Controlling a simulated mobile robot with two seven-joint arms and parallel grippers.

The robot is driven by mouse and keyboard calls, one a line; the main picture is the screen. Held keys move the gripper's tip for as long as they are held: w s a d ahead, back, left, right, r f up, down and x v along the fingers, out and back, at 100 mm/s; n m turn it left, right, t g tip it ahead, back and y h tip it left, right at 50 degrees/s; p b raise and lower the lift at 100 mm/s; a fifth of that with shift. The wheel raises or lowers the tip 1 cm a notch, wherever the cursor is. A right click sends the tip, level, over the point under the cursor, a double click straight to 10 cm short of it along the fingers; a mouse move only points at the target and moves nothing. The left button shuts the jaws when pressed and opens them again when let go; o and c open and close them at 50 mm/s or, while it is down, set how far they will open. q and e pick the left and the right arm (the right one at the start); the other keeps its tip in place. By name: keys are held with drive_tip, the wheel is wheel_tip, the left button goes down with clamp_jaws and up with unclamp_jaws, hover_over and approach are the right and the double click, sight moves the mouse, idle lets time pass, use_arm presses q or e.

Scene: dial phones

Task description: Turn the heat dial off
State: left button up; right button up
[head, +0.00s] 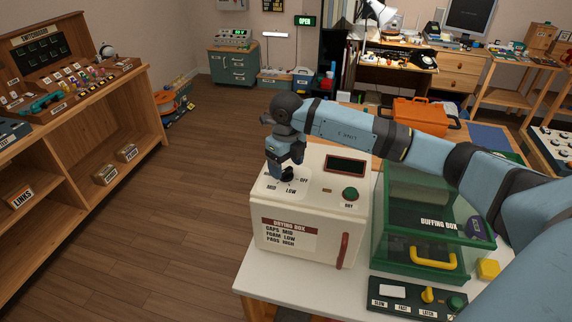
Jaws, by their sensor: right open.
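The heat dial sits on the sloped top panel of the white drying box (322,190), among the labels MID, LOW and OFF. My right gripper (284,176) reaches down from above, right at the dial. The gripper covers most of the dial, so its pointer direction cannot be read. The right gripper is open, with its fingertips around or just above the dial; I cannot tell whether they touch it. My left gripper is not in view.
A green dry button (350,194) and a dark display (346,165) are on the same panel. The green buffing box (425,226) stands close on the right. A small control panel (417,301) lies in front. Wooden shelves (88,128) stand at left, with open floor between.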

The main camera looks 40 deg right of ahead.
drive_tip(key=shift+f, duration=0.7)
drive_tip(key=c, duration=0.9)
